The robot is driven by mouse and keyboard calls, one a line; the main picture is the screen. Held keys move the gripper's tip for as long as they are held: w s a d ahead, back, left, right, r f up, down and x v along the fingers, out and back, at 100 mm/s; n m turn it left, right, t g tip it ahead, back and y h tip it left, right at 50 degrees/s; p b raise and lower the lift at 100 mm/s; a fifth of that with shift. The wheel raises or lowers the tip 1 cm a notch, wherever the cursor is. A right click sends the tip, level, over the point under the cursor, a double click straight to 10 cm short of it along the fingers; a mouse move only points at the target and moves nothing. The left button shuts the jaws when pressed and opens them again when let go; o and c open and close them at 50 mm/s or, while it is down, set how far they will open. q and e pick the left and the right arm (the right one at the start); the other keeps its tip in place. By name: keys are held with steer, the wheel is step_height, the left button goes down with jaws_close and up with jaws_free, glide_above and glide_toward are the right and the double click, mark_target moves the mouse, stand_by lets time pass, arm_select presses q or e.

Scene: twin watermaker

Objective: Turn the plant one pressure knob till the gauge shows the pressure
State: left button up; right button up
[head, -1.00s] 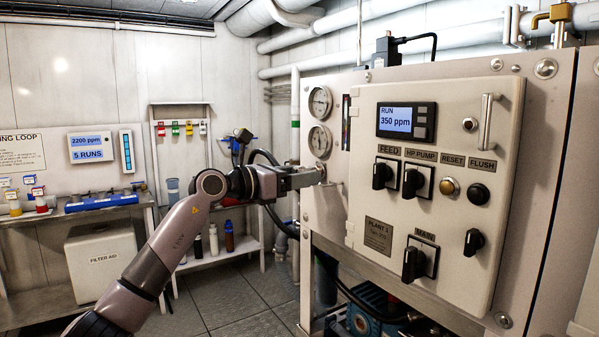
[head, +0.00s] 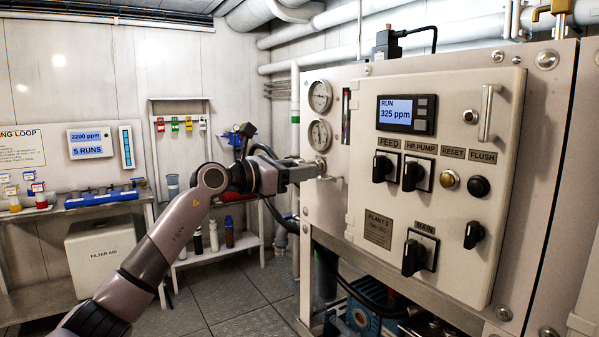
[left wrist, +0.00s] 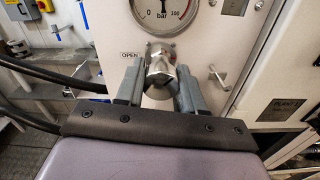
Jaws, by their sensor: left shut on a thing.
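My left gripper (head: 308,172) reaches in from the left to the front of the plant one panel, just below the lower round gauge (head: 319,135). It is shut on the metal pressure knob (left wrist: 160,68), one finger on each side, in the left wrist view. In the head view the gripper mostly hides the knob. The gauge face (left wrist: 160,12) above the knob is marked 0, 100 and bar; its top is cut off and I cannot read its needle. "OPEN" is printed left of the knob. My right gripper is not in view.
An upper gauge (head: 320,96) sits above the lower one. The plant's display (head: 406,114) reads RUN, 325 ppm. Black switches (head: 413,176) and a door handle (head: 488,117) stick out to the right. A small lever (left wrist: 217,75) is right of the knob. Shelves (head: 222,252) stand behind my arm.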

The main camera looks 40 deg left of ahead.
arm_select(q)
steer(key=m+b, duration=0.1)
steer(key=m, duration=0.3)
steer(key=shift+a, duration=0.1)
steer(key=shift+m, duration=0.8)
steer(key=shift+b, duration=0.3)
steer(key=o, duration=1)
steer(key=shift+s, duration=0.1)
